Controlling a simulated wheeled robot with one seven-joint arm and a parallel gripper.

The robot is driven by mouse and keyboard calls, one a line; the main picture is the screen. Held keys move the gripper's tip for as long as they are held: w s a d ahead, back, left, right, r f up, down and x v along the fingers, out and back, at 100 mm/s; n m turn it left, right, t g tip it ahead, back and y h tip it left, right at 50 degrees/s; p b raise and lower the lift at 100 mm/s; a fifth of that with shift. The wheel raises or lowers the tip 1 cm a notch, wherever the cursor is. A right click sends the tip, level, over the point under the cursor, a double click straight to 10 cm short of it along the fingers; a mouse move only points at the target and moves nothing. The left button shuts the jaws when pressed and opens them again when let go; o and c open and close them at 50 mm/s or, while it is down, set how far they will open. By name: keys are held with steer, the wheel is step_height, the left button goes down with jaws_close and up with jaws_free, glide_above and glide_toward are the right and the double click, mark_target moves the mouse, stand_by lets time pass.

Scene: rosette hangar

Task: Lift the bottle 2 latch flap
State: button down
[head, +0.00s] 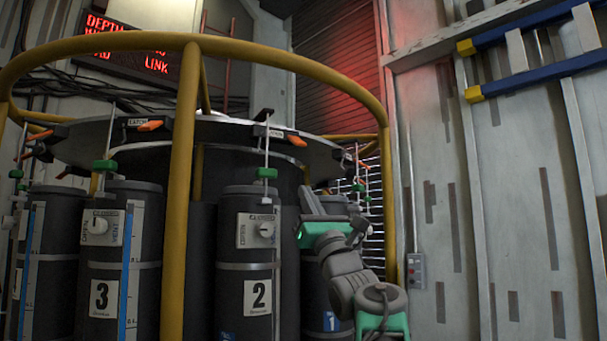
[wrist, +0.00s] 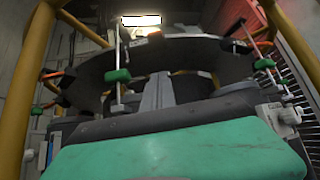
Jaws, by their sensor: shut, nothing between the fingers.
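Bottle 2 (head: 246,270) is a dark upright cylinder with a white "2" label, right of the yellow post. Above it, on the rim of the dark round plate, sits a latch with a white tag and an orange flap (head: 297,140). A thin rod with a green grip (head: 267,173) hangs between latch and bottle. My gripper (head: 311,200) is right of bottle 2, below the plate rim and apart from the flap. In the wrist view its grey fingers (wrist: 157,90) are together and empty, pointing toward the plate's underside. Which latch shows there I cannot tell.
A yellow ring rail (head: 290,59) circles the plate, with a thick yellow post (head: 182,200) left of bottle 2. Bottle 3 (head: 121,250) stands further left. Another bottle is partly hidden behind my arm. A pale ribbed wall (head: 520,200) is at the right.

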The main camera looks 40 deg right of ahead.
mark_target(296, 141)
steer(key=w+r+p, duration=0.3)
steer(key=r+p, duration=0.5)
steer(key=r, duration=0.2)
steer(key=shift+w+d, duration=0.35)
steer(key=shift+d, duration=0.1)
